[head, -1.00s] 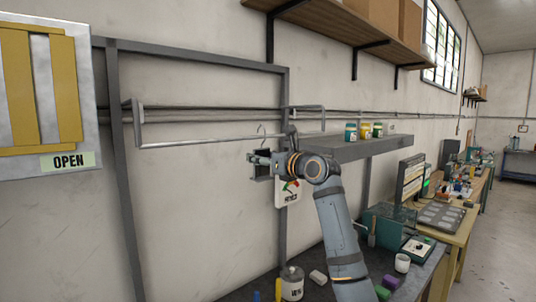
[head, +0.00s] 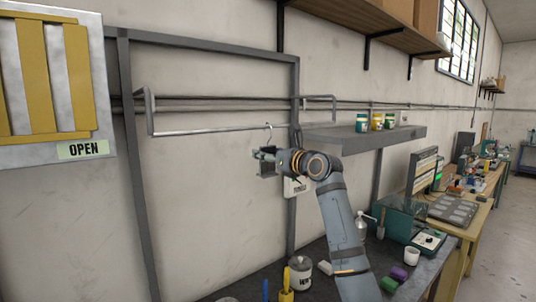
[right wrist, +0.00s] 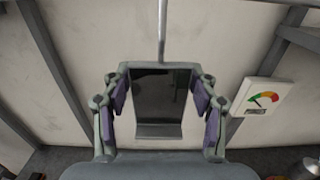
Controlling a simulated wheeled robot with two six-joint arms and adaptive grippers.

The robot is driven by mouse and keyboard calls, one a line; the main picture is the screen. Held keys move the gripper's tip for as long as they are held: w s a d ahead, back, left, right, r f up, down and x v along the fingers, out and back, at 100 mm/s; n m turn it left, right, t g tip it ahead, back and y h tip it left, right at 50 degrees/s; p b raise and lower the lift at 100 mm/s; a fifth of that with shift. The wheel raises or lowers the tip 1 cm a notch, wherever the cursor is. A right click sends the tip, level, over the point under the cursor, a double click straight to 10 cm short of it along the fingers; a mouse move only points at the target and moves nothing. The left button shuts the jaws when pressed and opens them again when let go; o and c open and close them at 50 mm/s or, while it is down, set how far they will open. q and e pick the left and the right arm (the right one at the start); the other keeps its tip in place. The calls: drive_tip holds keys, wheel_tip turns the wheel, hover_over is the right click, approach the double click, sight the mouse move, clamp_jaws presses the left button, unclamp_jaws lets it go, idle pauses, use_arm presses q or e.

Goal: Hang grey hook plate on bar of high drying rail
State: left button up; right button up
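The grey hook plate (head: 267,169) is a dark-faced square in a grey frame with a thin wire hook (head: 268,136) above it. My right gripper (head: 261,154) is shut on the plate; in the right wrist view its purple-padded fingers (right wrist: 160,95) hold both sides of the plate (right wrist: 158,131). The high drying rail's bar (head: 205,132) runs across the wall side. In the head view the hook's top overlaps the bar's right part; whether it is around, in front of or behind the bar I cannot tell. My left gripper is not in view.
A grey shelf (head: 365,137) with several small jars stands right of the rail, close to my right arm. A gauge sign (head: 298,188) hangs behind the wrist. The workbench below (head: 320,288) holds a pot, tools and blocks. The wall area left under the bar is clear.

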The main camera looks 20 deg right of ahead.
drive_tip(key=o, duration=0.3)
drive_tip(key=shift+o, duration=0.2)
